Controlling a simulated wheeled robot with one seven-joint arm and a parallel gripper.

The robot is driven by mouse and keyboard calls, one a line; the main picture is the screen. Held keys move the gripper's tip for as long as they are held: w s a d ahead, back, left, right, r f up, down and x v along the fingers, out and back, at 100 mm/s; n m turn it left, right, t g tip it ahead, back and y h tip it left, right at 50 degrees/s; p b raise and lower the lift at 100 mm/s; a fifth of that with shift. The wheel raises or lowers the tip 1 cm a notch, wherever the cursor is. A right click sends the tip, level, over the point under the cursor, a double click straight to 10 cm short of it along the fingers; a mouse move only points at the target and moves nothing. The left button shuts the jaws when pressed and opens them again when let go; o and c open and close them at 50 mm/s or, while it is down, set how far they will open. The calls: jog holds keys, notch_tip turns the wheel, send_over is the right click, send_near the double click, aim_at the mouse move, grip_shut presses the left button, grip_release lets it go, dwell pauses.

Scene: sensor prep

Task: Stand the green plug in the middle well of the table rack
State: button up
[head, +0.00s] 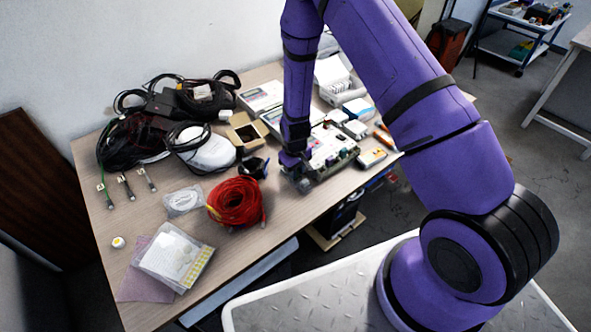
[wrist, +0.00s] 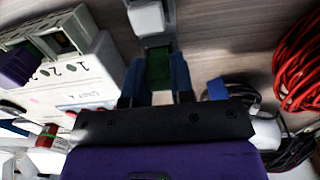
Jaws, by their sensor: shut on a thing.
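My gripper (wrist: 155,85) is shut on the green plug (wrist: 158,68). Its green part shows between the two fingers in the wrist view, and a pale grey end (wrist: 150,20) extends beyond them. In the head view my gripper (head: 300,172) is low over the table, beside the near-left edge of a white-topped board (head: 330,145). The wrist view shows a white block (wrist: 90,75) marked with numbers to the left of the plug, with square sockets (wrist: 62,42) along its edge. I cannot tell which of these is the rack or its middle well.
A red cable coil (head: 235,200) and a dark cup-like item (head: 253,167) lie left of my gripper.

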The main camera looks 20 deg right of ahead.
jog(key=shift+f, duration=0.3)
dwell(0.7)
jog(key=o, duration=1)
jog(key=shift+o, duration=0.5)
jog(key=shift+r, duration=3.55)
